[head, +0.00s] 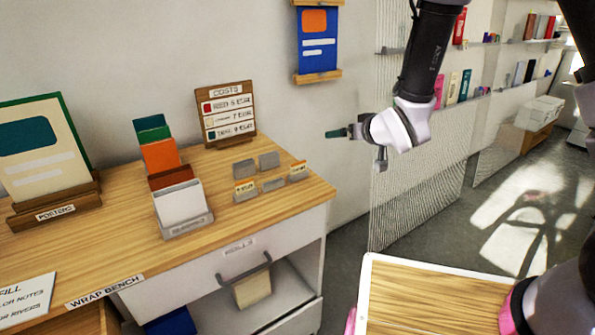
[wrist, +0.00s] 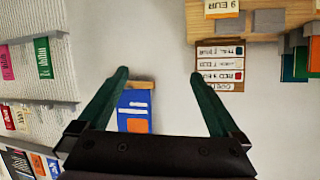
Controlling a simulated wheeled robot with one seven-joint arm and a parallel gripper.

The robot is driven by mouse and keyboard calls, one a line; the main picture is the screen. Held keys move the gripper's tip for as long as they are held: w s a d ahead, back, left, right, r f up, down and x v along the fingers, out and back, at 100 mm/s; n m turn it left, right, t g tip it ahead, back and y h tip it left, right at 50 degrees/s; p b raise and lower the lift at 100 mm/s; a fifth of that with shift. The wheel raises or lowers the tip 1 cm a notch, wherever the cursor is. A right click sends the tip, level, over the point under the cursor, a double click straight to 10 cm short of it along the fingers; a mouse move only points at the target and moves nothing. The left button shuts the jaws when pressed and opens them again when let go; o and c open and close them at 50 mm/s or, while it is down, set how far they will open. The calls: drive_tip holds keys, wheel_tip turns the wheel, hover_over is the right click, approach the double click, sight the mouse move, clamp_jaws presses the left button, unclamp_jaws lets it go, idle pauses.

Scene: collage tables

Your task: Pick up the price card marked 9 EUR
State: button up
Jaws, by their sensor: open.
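The price card marked 9 EUR (wrist: 222,6) shows at the top edge of the wrist view, partly cut off. It is a cream card with an orange band. In the head view a card (head: 298,167) at the right of the small grey holders appears to be the same one, but its print is too small to read. My gripper (head: 335,133) is in the air to the right of the bench and above card height, its dark green fingers pointing left. In the wrist view my gripper (wrist: 158,76) is open, with nothing between its fingers.
Another card (head: 245,187) stands at the left front of the holders. The COSTS board (head: 228,113) stands behind them, and a stepped card rack (head: 187,210) to their left. A blue poster (head: 318,42) hangs on the wall. The bench's right end (head: 315,190) is bare.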

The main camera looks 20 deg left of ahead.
sight(299, 164)
drive_tip(key=s+a+f+n+y, duration=0.1)
drive_tip(key=s+a+f, duration=0.1)
drive_tip(key=s+a+f+n, duration=0.1)
drive_tip(key=s+a+f, duration=0.1)
drive_tip(key=s+a+f+n+g+y, duration=0.1)
drive_tip(key=s+a+f, duration=0.1)
drive_tip(key=f, duration=0.1)
drive_tip(key=shift+s+a+n+y, duration=0.1)
drive_tip(key=shift+a+n+y, duration=0.05)
drive_tip(key=shift+n+y, duration=0.15)
drive_tip(key=x, duration=0.4)
drive_tip(key=shift+a+f, duration=0.3)
drive_tip(key=shift+a, duration=0.05)
drive_tip(key=shift+f+x, duration=0.15)
drive_tip(key=shift+x, duration=1.35)
drive_tip(key=shift+f+x, duration=0.1)
drive_tip(key=shift+x, duration=1.45)
drive_tip(key=shift+d, duration=0.2)
drive_tip(key=c, duration=1.3)
